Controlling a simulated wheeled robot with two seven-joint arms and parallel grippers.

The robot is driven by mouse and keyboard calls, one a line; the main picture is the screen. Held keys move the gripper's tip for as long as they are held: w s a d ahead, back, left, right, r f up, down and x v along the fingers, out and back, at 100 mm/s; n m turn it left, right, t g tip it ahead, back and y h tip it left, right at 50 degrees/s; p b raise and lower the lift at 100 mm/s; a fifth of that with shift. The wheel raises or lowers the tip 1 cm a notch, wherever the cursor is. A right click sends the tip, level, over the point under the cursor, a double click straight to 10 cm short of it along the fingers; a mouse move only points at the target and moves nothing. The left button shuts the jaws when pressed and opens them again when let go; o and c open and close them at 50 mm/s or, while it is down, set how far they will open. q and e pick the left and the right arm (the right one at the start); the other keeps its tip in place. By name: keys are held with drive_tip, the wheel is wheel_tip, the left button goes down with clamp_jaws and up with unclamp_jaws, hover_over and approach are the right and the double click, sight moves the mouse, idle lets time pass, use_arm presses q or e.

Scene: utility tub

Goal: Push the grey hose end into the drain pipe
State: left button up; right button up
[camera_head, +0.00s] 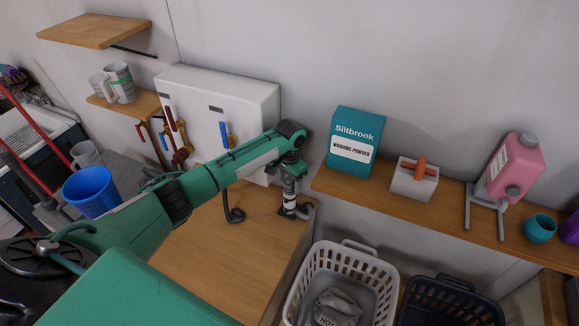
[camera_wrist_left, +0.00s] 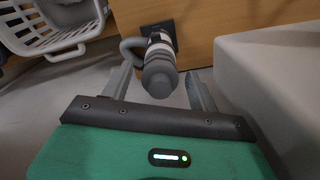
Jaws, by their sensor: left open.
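My left gripper (camera_head: 291,172) is at the end of the green arm, over the right edge of the wooden worktop. In the left wrist view its two fingers (camera_wrist_left: 160,88) stand apart, open. Between them is a dark grey, ribbed, rounded end (camera_wrist_left: 159,78), with a gap on each side. It is in line with an upright pipe with a white band, which also shows in the head view (camera_head: 290,198). The pipe stands by a dark plate (camera_wrist_left: 161,35) with a grey bent tube (camera_wrist_left: 130,48) beside it. I cannot tell how deep the grey end sits. My right gripper is out of view.
A white laundry basket (camera_head: 345,260) and a dark basket (camera_head: 450,300) stand at the lower right. A washing powder box (camera_head: 353,143) is on the shelf behind. A blue cup (camera_head: 90,192) is at left.

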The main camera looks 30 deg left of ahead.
use_arm(q)
wheel_tip(320, 180, up, 12)
drive_tip(key=b, duration=0.3)
drive_tip(key=shift+f+b, duration=0.25)
drive_tip(key=shift+b, duration=0.1)
drive_tip(key=shift+f, duration=0.1)
